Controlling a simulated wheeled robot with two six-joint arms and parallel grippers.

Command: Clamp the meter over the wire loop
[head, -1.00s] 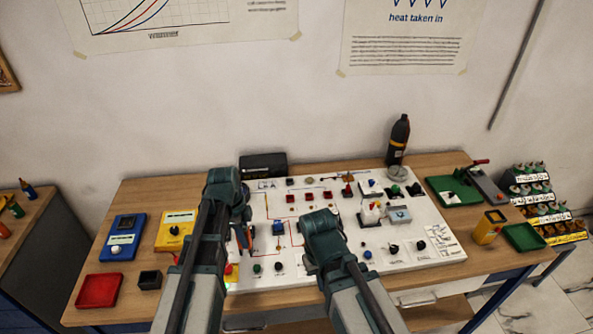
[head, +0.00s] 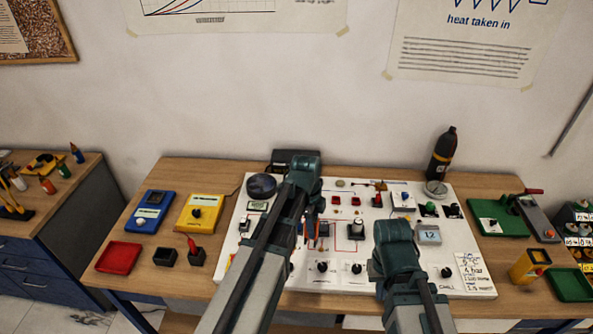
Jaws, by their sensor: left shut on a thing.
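My left gripper (head: 312,238) is over the middle of the white board (head: 310,279), mostly behind my own left arm. It is shut on a small orange-and-dark thing, seemingly the meter (head: 305,233), of which only slivers show. Red wire (head: 336,236) runs on the board just right of it. I cannot make out which part is the loop, or whether the meter touches it. My right gripper is over the right half of the board, hidden behind my right arm, so its fingers do not show.
A blue meter (head: 152,210) and a yellow meter (head: 200,212) lie left of the board. A dark bottle (head: 443,155) stands behind; a yellow block (head: 530,266) lies right.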

